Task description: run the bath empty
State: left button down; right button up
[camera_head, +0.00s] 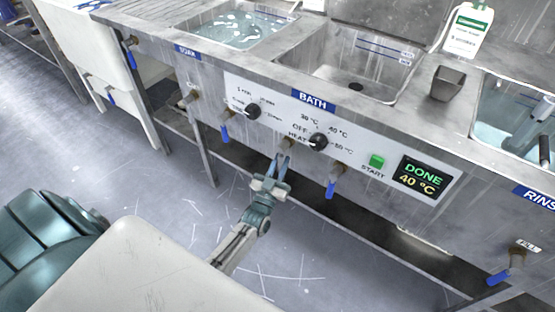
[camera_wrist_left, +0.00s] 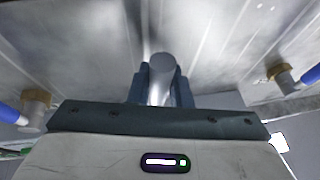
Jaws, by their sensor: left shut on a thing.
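The bath tank (camera_head: 345,72) is the middle basin above the BATH label (camera_head: 313,100). Its grey bottom and a dark round drain show, and I see no water in it. My left gripper (camera_head: 273,182) is below the bath's front panel. It is shut on a grey round bar (camera_wrist_left: 161,78) that stands out from under the panel; the wrist view shows the bar between the two dark fingers. Blue-handled valves (camera_head: 225,133) and (camera_head: 331,189) hang on either side of it, apart from the gripper. The right gripper is not in view.
The display (camera_head: 424,177) reads DONE 40 °C, beside a green START button (camera_head: 376,161). Two black knobs (camera_head: 252,111) (camera_head: 318,142) sit on the white panel. Water-filled basins (camera_head: 235,27) (camera_head: 510,115) flank the bath. A grey cup (camera_head: 448,84) stands on the ledge. Floor in front is clear.

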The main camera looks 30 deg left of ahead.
pick_arm(q)
jog(key=shift+d+f+n, duration=0.1)
jog(key=shift+d+n, duration=0.05)
jog(key=shift+n, duration=0.25)
jog(key=c, duration=1.3)
grip_release()
jog(key=shift+v, duration=5.45)
jog(key=shift+d, duration=0.1)
